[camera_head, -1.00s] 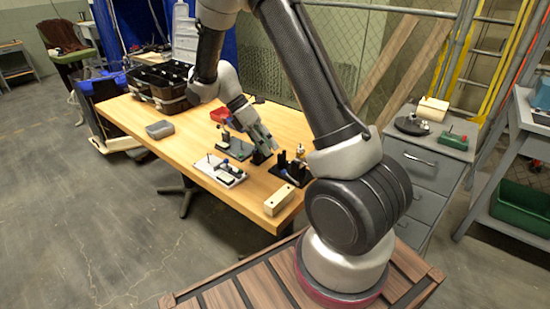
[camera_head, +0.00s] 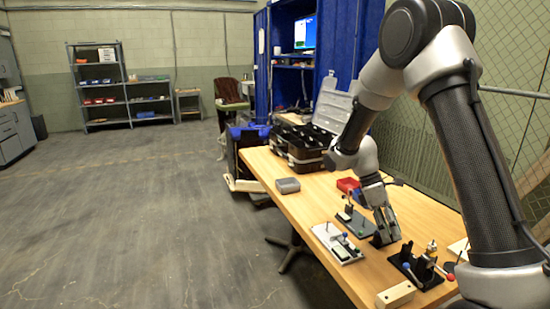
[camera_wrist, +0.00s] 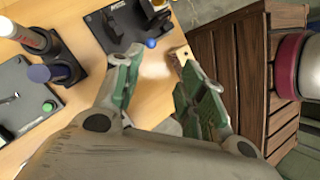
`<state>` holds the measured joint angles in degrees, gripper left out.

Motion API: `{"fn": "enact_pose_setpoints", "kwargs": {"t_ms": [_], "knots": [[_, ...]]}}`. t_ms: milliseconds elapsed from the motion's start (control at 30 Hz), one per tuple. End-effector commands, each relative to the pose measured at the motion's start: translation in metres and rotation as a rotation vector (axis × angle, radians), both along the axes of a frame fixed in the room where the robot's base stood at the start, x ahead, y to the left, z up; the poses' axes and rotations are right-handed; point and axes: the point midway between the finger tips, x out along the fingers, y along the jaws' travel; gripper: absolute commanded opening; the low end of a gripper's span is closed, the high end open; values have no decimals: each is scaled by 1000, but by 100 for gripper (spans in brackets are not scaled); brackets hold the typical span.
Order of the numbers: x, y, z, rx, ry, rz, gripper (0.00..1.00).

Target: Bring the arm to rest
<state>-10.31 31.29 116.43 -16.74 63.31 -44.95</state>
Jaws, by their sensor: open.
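My gripper (camera_head: 386,228) is low over the wooden table (camera_head: 290,208), near a black stand and the small fixtures. In the wrist view my gripper (camera_wrist: 152,85) has its two green-and-grey fingers spread apart, with nothing between them but table top. A black fixture with a blue knob (camera_wrist: 125,22) lies beyond the fingertips. A black holder (camera_wrist: 65,62) with round-topped items stands left of the fingers. In the head view, the arm reaches in from the right and partly hides the table's right side.
A white-based fixture (camera_head: 337,243), a black fixture (camera_head: 420,268) and a wooden block (camera_head: 395,295) are close around my gripper. A red bin (camera_head: 347,185) and a grey box (camera_head: 288,185) sit farther back, near an open toolbox (camera_head: 300,146). The floor at left is clear.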

Motion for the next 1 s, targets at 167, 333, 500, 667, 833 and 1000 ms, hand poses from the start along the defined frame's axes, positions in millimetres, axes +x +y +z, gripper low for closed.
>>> {"fn": "enact_pose_setpoints", "kwargs": {"t_ms": [167,333,500,667,833,1000], "knots": [[-39,5,25,-60,-141,-314,40],[-69,5,64,-65,-284,-553,40],[-107,3,109,-28,-448,-803,40],[-147,0,146,51,-601,-1000,40],[-184,-4,176,161,-754,-1096,40],[-203,-10,199,239,-879,-1125,40]]}}
